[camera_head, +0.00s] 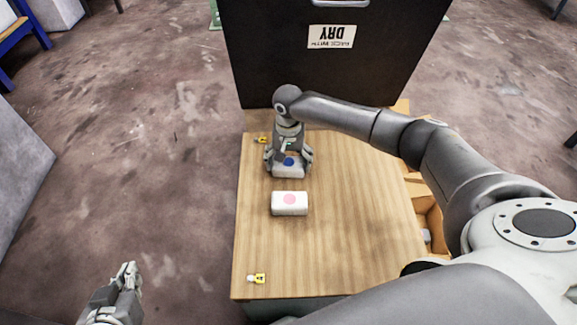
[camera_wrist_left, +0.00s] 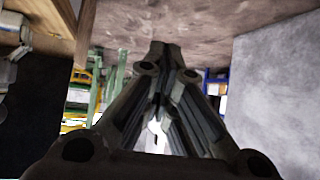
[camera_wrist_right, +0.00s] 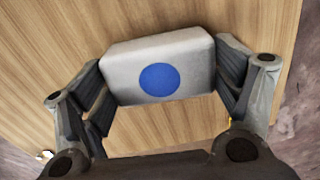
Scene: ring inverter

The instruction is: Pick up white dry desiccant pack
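A white pack with a blue dot (camera_head: 286,172) is on the wooden table near its far end. It shows large in the right wrist view (camera_wrist_right: 185,57). My right gripper (camera_head: 288,160) points down over it with its fingers spread, one at each end of the pack. In the right wrist view the fingers (camera_wrist_right: 165,80) lie very close to its ends; I cannot tell whether they touch. A second white pack with a pink dot (camera_head: 289,208) lies nearer on the table. My left gripper (camera_head: 127,272) is shut and empty, off the table's left side.
The table (camera_head: 340,250) is mostly bare in front. Small yellow tags (camera_head: 257,278) sit at its left edge. A cardboard box (camera_head: 428,215) is at the right, partly behind my right arm.

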